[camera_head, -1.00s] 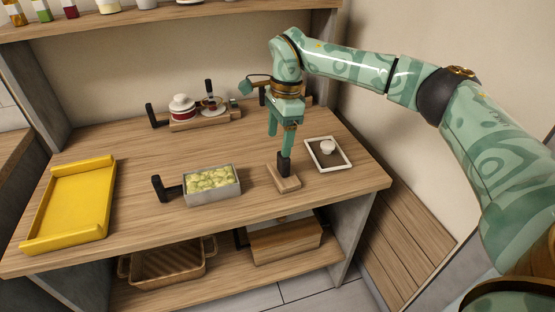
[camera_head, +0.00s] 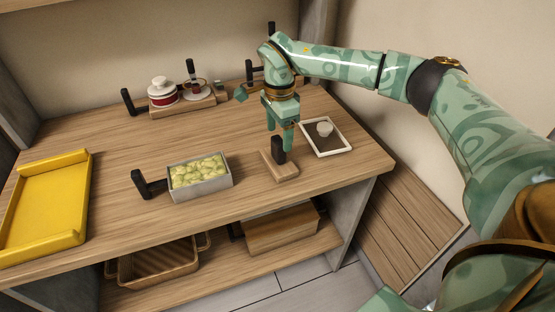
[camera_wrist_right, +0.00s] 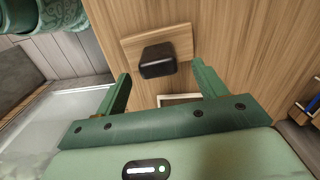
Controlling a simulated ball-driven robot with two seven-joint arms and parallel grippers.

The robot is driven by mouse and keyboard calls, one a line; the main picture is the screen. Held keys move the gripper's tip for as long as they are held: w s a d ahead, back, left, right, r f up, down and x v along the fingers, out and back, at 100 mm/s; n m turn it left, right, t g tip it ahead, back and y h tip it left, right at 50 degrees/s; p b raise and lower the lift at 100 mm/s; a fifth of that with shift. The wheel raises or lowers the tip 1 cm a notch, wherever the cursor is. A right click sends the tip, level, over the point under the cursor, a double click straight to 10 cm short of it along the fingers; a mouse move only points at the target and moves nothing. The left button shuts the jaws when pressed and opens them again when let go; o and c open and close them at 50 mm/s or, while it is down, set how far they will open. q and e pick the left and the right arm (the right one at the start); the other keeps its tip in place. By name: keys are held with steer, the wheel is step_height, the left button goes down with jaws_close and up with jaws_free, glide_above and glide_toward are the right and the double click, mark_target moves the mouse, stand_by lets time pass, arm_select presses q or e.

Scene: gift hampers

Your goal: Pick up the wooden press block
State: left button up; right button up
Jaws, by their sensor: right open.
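The wooden press block (camera_head: 284,172) lies on the table, a flat wooden base with an upright black handle (camera_head: 278,150). In the right wrist view its base (camera_wrist_right: 132,47) and the black handle (camera_wrist_right: 158,60) show ahead of my fingertips. My right gripper (camera_head: 280,140) is open and points down just behind and above the handle. In the right wrist view, my right gripper (camera_wrist_right: 160,72) has its two green fingers spread apart with nothing between them, and the handle lies just beyond the gap. My left gripper does not show.
A metal tin (camera_head: 200,182) of pale green pieces with a black handle stands left of the block. A white-framed tray (camera_head: 345,148) with a small white item lies to the right. A yellow tray (camera_head: 45,205) is far left. Jars on a wooden stand (camera_head: 183,108) are behind.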

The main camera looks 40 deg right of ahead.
mark_target(278, 140)
step_height(278, 140, down, 5)
steer(key=shift+a+f+b, duration=0.15)
steer(key=shift+b, duration=0.8)
steer(key=shift+c, duration=0.6)
steer(key=c, duration=1)
steer(key=shift+r, duration=0.3)
